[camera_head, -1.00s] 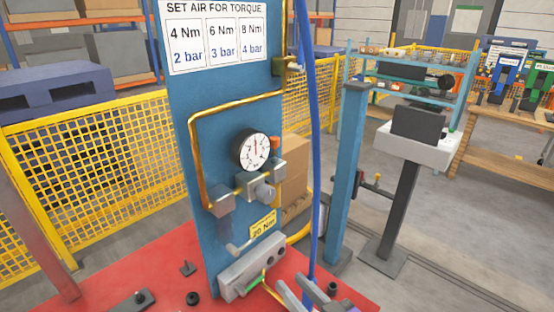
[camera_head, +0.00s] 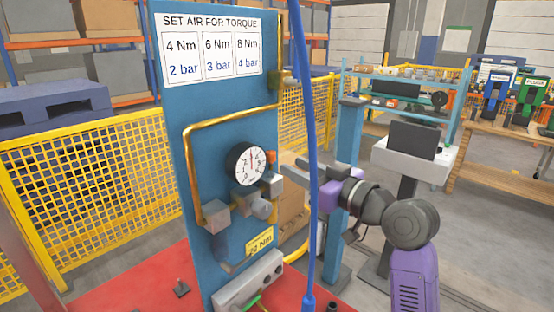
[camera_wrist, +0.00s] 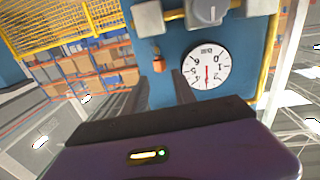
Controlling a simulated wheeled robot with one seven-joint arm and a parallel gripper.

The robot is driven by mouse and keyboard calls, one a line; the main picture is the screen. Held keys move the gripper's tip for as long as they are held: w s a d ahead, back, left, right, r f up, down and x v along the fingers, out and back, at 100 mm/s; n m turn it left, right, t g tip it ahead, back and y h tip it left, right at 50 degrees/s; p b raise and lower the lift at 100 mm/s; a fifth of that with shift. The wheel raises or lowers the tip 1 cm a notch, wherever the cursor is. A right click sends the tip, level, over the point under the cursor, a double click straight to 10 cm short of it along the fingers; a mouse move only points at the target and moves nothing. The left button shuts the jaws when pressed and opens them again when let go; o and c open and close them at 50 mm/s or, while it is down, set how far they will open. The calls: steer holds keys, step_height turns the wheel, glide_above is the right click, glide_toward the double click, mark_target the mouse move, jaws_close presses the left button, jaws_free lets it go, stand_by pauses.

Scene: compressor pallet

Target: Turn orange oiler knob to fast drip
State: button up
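The small orange oiler knob (camera_head: 270,156) sits on top of a grey block at the right edge of the blue panel (camera_head: 205,135), beside the pressure gauge (camera_head: 246,163). The wrist view shows the scene upside down, with the knob (camera_wrist: 158,64) left of the gauge (camera_wrist: 206,67). My gripper (camera_head: 287,167) is just right of the knob in the head view. Its dark fingers (camera_wrist: 164,77) are apart in the wrist view, with the knob showing between and beyond their tips. No contact with the knob is visible. The knob's setting marks are not readable.
A blue hose (camera_head: 310,130) hangs in front of my gripper in the head view. A yellow pipe (camera_head: 232,115) runs around the gauge. A grey round knob (camera_head: 260,208) is below the gauge. A blue post (camera_head: 350,160) stands behind to the right.

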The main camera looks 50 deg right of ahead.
mark_target(274, 157)
steer(key=w, duration=0.2)
steer(key=w+p, duration=0.1)
steer(key=w, duration=0.4)
steer(key=shift+d, duration=0.25)
jaws_close()
